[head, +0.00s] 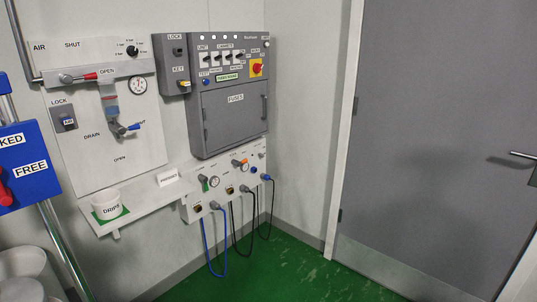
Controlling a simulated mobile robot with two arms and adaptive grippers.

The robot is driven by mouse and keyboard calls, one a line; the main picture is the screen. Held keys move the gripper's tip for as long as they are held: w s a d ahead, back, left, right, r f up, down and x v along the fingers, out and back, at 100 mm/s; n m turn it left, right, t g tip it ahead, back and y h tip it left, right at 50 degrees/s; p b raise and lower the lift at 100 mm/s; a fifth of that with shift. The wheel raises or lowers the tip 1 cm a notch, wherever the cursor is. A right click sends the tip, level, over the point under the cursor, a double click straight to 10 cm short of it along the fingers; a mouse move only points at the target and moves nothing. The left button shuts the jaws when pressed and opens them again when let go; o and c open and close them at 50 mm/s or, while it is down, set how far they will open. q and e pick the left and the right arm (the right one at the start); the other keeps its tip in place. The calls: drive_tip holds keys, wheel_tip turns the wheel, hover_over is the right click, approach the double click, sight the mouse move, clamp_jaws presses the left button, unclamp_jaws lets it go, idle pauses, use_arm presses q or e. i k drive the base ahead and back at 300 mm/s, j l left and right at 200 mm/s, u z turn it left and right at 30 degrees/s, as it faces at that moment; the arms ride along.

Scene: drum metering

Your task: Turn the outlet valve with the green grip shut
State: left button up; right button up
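The outlet valve with the green grip (205,185) is on the low white panel (190,212) under the grey cabinet. Its green grip hangs roughly downward from a grey body, beside a small round gauge (214,182). A second valve with an orange grip (241,163) is to its right on the same panel, with its grip roughly sideways. The small labels by these valves are too small to read. Neither of my grippers is in view.
A white shelf (142,203) with a DRIPS cup (107,204) juts out left of the panel. Blue and black hoses (223,250) hang below it. The green floor (300,270) in front is clear. A grey door (440,130) is at right.

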sight(201, 177)
drive_tip(key=i+l+z, duration=0.1)
drive_tip(key=i+z, duration=0.15)
drive_tip(key=i, duration=0.4)
drive_tip(key=i+z, duration=0.3)
drive_tip(key=i, duration=0.3)
